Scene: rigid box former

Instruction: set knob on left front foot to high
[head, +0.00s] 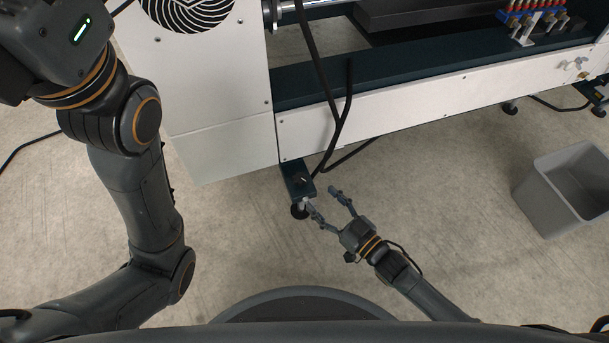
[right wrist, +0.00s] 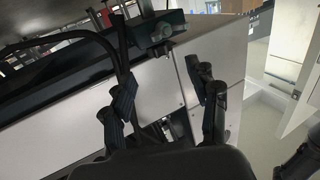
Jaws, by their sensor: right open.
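The left front foot (head: 294,172) is a dark green block sticking out from the machine's lower front corner in the head view. A small knob (head: 302,180) sits on its top. It is too small to read its setting. A metal stem and round black pad (head: 298,212) show below the block. My right gripper (head: 321,198) is open and empty, just right of and in front of the foot. One fingertip is close to the stem; I cannot tell whether they touch. In the right wrist view both fingers (right wrist: 167,100) are spread apart. My left gripper is out of view.
The white machine (head: 222,150) fills the top. Black cables (head: 335,120) hang down its front close to the foot. A grey bin (head: 545,195) stands on the floor at the right. My left arm runs up the left side. The floor between foot and bin is mostly clear.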

